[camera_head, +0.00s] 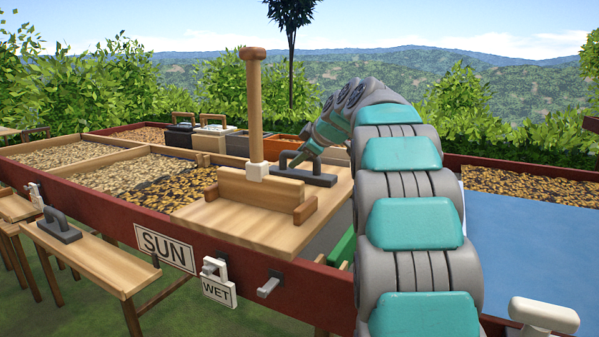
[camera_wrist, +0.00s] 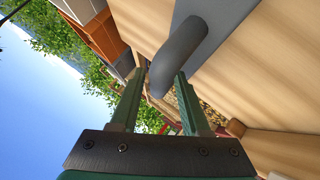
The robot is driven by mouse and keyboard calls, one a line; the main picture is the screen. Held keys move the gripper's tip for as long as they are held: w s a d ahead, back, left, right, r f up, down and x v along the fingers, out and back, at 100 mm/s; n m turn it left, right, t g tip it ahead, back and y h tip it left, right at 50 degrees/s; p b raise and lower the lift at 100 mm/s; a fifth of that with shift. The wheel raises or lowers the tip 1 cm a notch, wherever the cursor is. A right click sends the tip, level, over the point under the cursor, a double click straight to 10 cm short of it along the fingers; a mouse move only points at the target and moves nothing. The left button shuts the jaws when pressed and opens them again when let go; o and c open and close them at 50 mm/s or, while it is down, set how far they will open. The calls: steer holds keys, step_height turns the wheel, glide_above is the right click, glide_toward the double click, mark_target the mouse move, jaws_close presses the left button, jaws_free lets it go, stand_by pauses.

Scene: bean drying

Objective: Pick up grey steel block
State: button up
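A grey steel block (camera_head: 318,181) with an arched handle lies flat on a wooden board (camera_head: 245,232) at the table's near side. My gripper (camera_head: 303,158) is at its handle, coming down from the upper right. In the wrist view the grey handle (camera_wrist: 178,55) shows between the two green fingers of my gripper (camera_wrist: 160,75), which are apart. Whether either finger touches the handle is unclear. The block's flat base (camera_wrist: 232,25) rests on the wood. A second, similar grey block (camera_head: 60,232) sits on a narrow bench at the left.
A wooden post (camera_head: 254,100) and a raised wooden bar (camera_head: 260,192) stand on the board beside the block. Bins (camera_head: 285,146) stand behind. Trays of beans (camera_head: 150,180) lie to the left. A blue surface (camera_head: 530,235) lies right of my arm.

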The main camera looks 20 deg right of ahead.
jaws_close()
stand_by(1.1)
